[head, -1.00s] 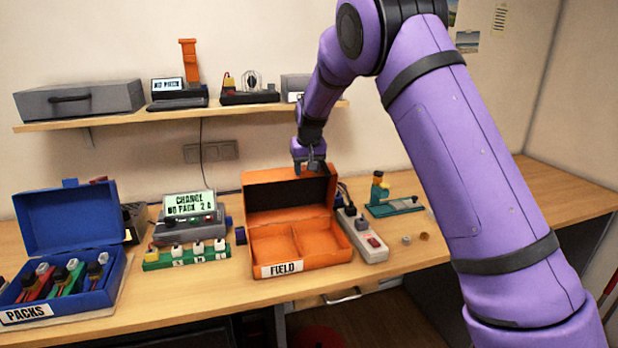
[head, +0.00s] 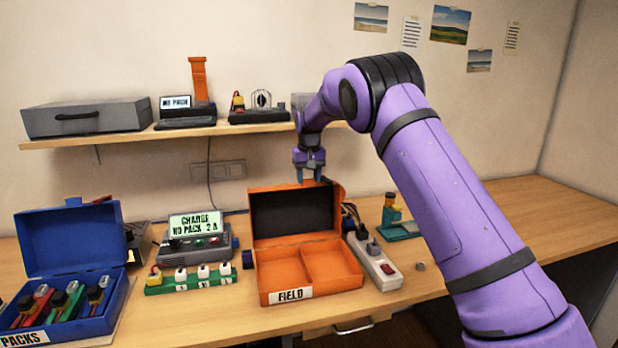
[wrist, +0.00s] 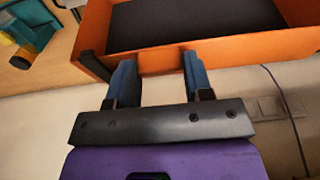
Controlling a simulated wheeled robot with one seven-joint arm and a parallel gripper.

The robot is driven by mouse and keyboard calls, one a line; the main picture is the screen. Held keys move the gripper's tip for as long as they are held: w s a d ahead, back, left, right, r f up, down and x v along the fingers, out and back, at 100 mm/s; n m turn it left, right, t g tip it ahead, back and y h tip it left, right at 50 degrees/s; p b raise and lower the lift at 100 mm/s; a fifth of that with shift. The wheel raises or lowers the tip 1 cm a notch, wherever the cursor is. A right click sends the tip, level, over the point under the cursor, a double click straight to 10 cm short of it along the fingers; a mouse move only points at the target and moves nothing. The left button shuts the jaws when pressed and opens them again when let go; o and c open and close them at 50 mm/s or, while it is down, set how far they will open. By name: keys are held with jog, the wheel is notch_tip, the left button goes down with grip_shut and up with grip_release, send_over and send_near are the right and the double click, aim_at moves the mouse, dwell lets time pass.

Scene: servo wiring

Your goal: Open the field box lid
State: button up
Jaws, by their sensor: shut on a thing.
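The orange field box (head: 289,294) stands on the bench in the head view, with a FIELD label on its front. Its two visible compartments look empty. Its lid (head: 338,214) stands raised at the back, with the dark inner face showing. My gripper (head: 311,178) is at the lid's top edge, right of its middle. In the wrist view my gripper (wrist: 159,66) has its two blue fingers on either side of a piece at the lid's orange rim (wrist: 230,50). It is shut on the lid there. The exact contact at the fingertips is partly hidden.
A power strip (head: 375,262) lies close right of the box. A charger (head: 194,240) and a green block (head: 190,284) stand to its left. The open blue PACKS box (head: 68,240) is at far left. A shelf (head: 120,137) hangs behind.

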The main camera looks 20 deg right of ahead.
dwell(0.3)
jog(key=o, duration=1.3)
jog(key=r, duration=0.7)
jog(key=s+r, duration=0.1)
jog(key=r, duration=0.2)
jog(key=shift+r, duration=0.35)
